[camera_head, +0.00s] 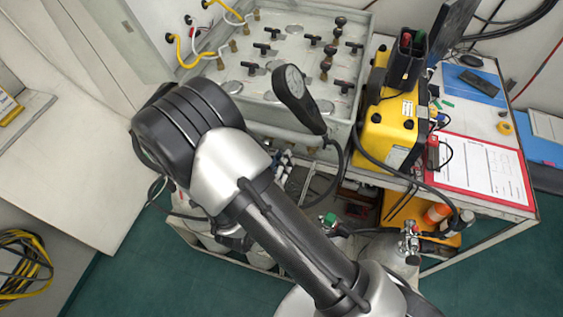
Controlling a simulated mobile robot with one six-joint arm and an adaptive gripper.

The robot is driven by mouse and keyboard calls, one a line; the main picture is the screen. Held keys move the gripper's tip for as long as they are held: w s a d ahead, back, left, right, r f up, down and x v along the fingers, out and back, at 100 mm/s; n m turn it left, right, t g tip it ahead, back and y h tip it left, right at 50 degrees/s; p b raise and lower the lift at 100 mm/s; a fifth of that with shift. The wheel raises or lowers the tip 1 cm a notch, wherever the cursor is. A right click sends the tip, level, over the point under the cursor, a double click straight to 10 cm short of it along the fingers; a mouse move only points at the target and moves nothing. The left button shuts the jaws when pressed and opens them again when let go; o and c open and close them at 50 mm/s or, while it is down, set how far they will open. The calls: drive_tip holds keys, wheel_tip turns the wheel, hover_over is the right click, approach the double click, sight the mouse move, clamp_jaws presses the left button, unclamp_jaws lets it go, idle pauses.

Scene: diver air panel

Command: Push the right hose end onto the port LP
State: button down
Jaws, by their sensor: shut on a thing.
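The air panel (330,108) is a pale grey box with several black valve handles (313,40), knobs and round gauges on its top face. Yellow hoses (187,57) and a thin white hose run between wall fittings and brass fittings (233,46) at the panel's left edge. I cannot read any port label, so I cannot tell which fitting is LP. I cannot pick out the right hose end. My arm crosses the middle of the view and covers the panel's lower left corner. My gripper is hidden behind my arm, so its hold does not show.
A yellow case (388,132), a red clipboard (480,168) and a blue folder (473,80) lie to the right. Cylinders and valves sit below the bench. A coiled yellow hose (22,265) hangs at lower left.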

drive_tip(key=shift+w+r, duration=0.1)
drive_tip(key=c, duration=1.8)
unclamp_jaws()
drive_tip(key=shift+w+d, duration=0.1)
drive_tip(key=shift+w, duration=0.05)
drive_tip(key=o, duration=0.4)
drive_tip(key=shift+c, duration=0.2)
